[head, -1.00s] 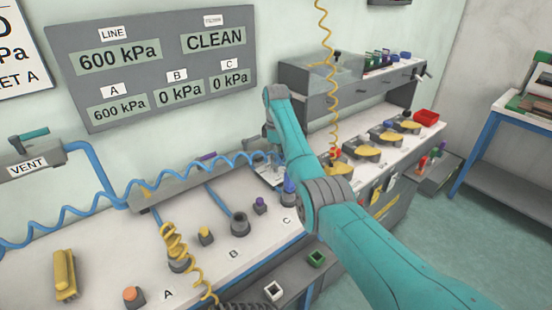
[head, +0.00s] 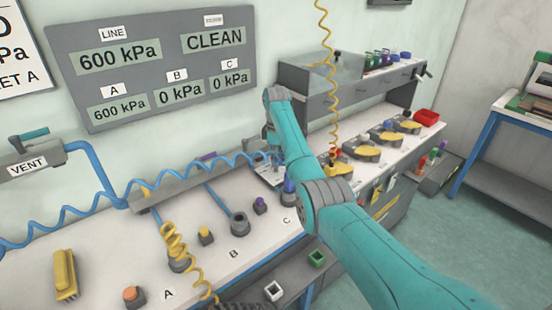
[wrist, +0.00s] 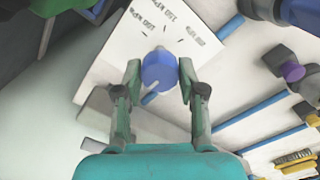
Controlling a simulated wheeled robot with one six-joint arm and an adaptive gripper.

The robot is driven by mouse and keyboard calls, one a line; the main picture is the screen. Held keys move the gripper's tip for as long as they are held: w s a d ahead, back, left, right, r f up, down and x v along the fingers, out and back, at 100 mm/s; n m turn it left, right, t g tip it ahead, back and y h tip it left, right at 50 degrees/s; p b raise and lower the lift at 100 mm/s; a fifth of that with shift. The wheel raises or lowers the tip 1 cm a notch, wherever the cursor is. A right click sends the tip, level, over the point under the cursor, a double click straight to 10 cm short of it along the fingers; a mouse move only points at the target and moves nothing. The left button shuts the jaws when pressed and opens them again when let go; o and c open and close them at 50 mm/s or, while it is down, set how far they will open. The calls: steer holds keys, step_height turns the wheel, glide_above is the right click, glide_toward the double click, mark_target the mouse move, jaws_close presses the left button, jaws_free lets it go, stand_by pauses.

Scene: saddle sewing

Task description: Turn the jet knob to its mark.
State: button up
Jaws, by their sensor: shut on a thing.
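The jet knob (wrist: 158,68) is a blue round knob on a white plate (wrist: 112,69), between the fingertips of my gripper (wrist: 160,82) in the wrist view. My gripper is shut on it, one finger on each side. A lighter blue pointer sticks out from the knob toward the palm. Black tick marks and upside-down kPa labels (wrist: 155,15) lie around the knob's far side; their numbers are hard to read. In the head view my arm hides the knob, and part of the white plate (head: 270,178) shows beside it.
The wall display (head: 150,62) reads LINE 600 kPa, A 600 kPa, B and C 0 kPa, and CLEAN. A blue coiled hose (head: 90,211) crosses the bench. A blue-topped fitting (head: 289,190) stands near C, close to my arm. A yellow coiled hose (head: 333,110) hangs behind.

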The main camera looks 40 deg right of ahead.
steer(key=m, duration=2.1)
steer(key=shift+m, duration=0.4)
steer(key=m, duration=0.3)
steer(key=shift+m, duration=2.2)
steer(key=o, duration=1.1)
